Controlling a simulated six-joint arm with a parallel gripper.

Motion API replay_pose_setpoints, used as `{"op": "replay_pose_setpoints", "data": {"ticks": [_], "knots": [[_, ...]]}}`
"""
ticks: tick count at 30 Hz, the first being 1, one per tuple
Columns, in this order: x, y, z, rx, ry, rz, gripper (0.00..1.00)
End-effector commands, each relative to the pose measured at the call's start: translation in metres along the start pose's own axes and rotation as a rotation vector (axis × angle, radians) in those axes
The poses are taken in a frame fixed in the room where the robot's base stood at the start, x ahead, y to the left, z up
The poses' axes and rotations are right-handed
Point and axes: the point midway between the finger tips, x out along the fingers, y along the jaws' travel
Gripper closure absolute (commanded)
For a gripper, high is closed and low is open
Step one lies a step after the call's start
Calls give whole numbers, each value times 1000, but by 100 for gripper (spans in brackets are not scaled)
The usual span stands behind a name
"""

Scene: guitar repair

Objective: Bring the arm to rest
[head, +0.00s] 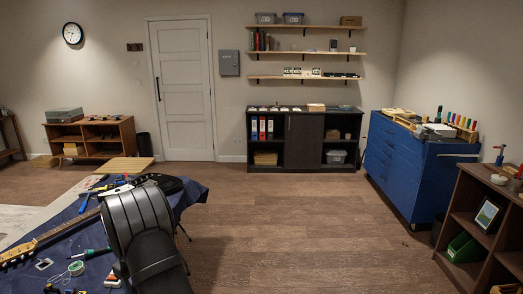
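A large dark ribbed part of my own arm rises at the lower left of the head view, in front of the workbench. It hides part of the bench behind it. I cannot make out my gripper's fingers in this view, nor whether they hold anything.
A blue drawer cabinet (400,165) and a brown shelf (478,228) stand at the right. The middle floor (285,215) is clear.

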Motion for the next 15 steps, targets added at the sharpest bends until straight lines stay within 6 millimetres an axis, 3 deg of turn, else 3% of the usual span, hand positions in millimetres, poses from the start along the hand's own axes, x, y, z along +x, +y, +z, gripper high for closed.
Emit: {"op": "replay_pose_setpoints", "data": {"ticks": [15], "knots": [[17,68,79,258,-5,4,40]]}}
